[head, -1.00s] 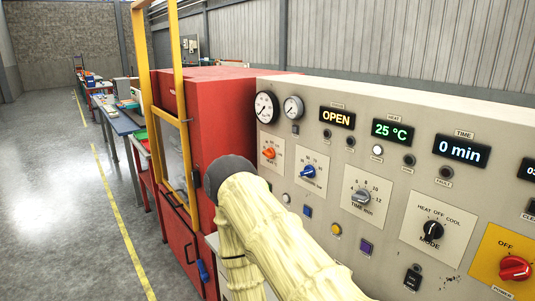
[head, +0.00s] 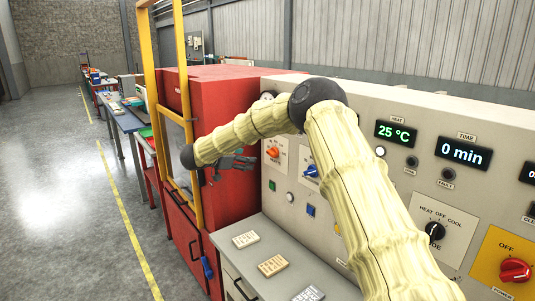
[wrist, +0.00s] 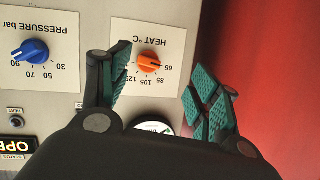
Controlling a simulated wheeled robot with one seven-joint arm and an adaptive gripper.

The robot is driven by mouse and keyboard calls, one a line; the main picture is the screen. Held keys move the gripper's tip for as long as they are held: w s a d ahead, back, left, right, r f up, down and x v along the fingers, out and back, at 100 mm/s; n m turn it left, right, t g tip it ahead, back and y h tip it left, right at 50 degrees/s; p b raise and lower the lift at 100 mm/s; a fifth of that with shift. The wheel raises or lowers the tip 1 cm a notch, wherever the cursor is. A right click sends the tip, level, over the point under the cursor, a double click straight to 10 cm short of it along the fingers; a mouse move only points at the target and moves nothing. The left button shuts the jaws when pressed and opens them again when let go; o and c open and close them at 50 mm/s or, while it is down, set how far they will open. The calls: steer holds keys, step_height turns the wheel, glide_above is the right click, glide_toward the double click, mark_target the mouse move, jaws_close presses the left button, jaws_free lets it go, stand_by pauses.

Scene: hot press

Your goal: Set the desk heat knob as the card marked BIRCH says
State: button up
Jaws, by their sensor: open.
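The orange heat knob (head: 273,152) sits on a white plate at the left end of the press panel. In the wrist view the knob (wrist: 149,62) shows upside down, its pointer seemingly near the 65 mark. My gripper (head: 242,163) is open and empty, in front of the panel's left end. In the wrist view my gripper's fingers (wrist: 160,68) stand apart with the knob between them in the picture; contact does not show. Three cards lie on the desk (head: 233,223): a pale one (head: 245,240), a tan one (head: 273,265) and a whitish one (head: 308,294). Their words are unreadable.
The blue pressure knob (wrist: 30,51) is beside the heat knob. The red press body (head: 232,120) with a yellow guard frame (head: 186,90) stands to the left. My arm hides part of the panel. A red power knob (head: 515,270) is far right.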

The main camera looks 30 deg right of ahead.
mark_target(269, 153)
steer(key=shift+m+g, duration=0.6)
steer(key=d+p, duration=0.1)
steer(key=d, duration=0.3)
steer(key=d+p, duration=0.1)
steer(key=d, duration=0.3)
steer(key=w+d+p, duration=0.1)
steer(key=d+p, duration=0.1)
steer(key=d, duration=0.2)
steer(key=shift+w+f, duration=0.1)
steer(key=shift+f, duration=0.2)
steer(key=shift+a, duration=0.1)
steer(key=c, duration=1)
